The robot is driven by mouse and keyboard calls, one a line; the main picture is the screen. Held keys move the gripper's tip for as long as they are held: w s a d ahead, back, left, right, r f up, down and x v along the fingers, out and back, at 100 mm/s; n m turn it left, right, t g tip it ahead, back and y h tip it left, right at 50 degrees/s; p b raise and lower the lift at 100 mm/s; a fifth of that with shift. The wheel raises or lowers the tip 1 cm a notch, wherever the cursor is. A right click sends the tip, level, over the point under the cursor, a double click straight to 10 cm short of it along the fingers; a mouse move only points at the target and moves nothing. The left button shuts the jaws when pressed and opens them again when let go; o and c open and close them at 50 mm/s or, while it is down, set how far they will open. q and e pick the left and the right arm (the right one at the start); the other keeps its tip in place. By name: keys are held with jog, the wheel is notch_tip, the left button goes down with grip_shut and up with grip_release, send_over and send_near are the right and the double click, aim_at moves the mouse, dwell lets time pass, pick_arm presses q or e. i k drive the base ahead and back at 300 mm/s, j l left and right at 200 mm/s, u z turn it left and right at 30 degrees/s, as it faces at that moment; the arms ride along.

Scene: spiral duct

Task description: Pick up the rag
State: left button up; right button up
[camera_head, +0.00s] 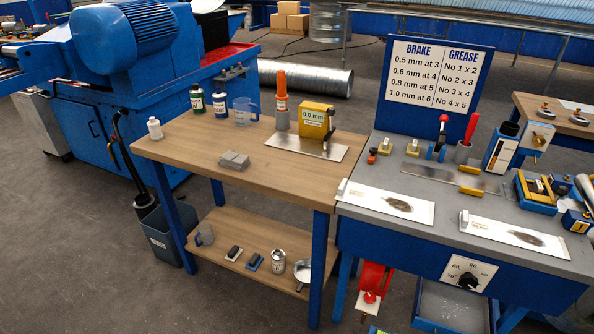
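A grey folded cloth, which looks like the rag (234,160), lies on the wooden top of the workbench (185,150), left of its middle and near the front edge. It is fully visible, with nothing on it and open bench around it. Neither of my grippers shows in the head view, so nothing is seen touching the rag.
A white bottle (155,128) is at the left edge. A yellow gauge (313,119) is to the right. A grey bench (385,165) adjoins on the right.

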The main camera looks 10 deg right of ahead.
aim_at(234, 161)
jog(key=i+j+z, duration=0.15)
jog(key=z, duration=0.3)
jog(key=i+j+z, duration=0.2)
jog(key=z, duration=0.25)
